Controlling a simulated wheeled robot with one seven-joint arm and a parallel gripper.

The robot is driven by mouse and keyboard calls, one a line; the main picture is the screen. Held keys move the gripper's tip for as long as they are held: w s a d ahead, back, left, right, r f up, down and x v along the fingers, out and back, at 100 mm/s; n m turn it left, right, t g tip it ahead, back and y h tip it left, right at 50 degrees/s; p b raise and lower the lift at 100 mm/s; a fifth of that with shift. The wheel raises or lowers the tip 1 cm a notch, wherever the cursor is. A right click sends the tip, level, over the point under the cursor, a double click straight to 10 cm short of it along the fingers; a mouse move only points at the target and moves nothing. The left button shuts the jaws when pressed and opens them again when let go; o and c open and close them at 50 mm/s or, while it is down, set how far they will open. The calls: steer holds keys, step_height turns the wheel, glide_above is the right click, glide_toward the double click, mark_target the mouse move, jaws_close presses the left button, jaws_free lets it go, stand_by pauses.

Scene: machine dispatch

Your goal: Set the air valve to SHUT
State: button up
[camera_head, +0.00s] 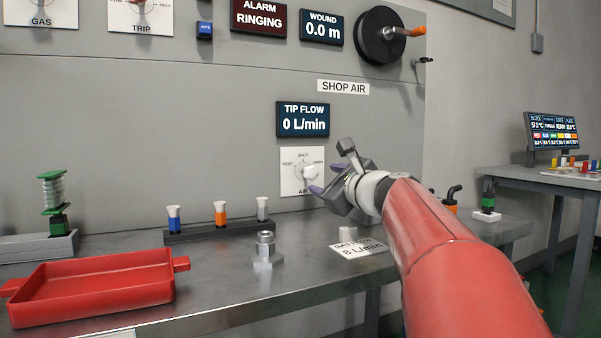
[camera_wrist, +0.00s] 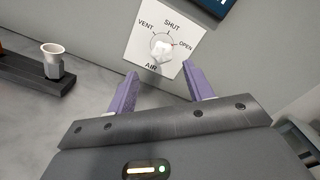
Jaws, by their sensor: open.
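The air valve is a white knob (camera_wrist: 161,48) on a square white plate (camera_wrist: 138,55) marked VENT, SHUT, OPEN and AIR. In the head view the knob (camera_head: 309,173) is on the grey back panel, below the tip flow display. The fingertips are just short of the knob, one to each side. In the head view my gripper (camera_head: 327,178) partly covers the plate's lower right.
The tip flow display (camera_head: 303,119) reads 0 L/min. On the bench stand a red tray (camera_head: 92,288), a rack with several coloured nozzles (camera_head: 220,230), a metal fitting (camera_head: 265,249) and a card (camera_head: 359,249) reading 8 L/min. A hose reel (camera_head: 383,36) hangs above.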

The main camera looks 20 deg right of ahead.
mark_target(313, 174)
steer(key=w+p, duration=0.1)
steer(key=w, duration=0.7)
steer(key=shift+w+r, duration=0.1)
steer(key=shift+w, duration=0.15)
steer(key=shift+c, duration=0.4)
steer(key=c, duration=0.9)
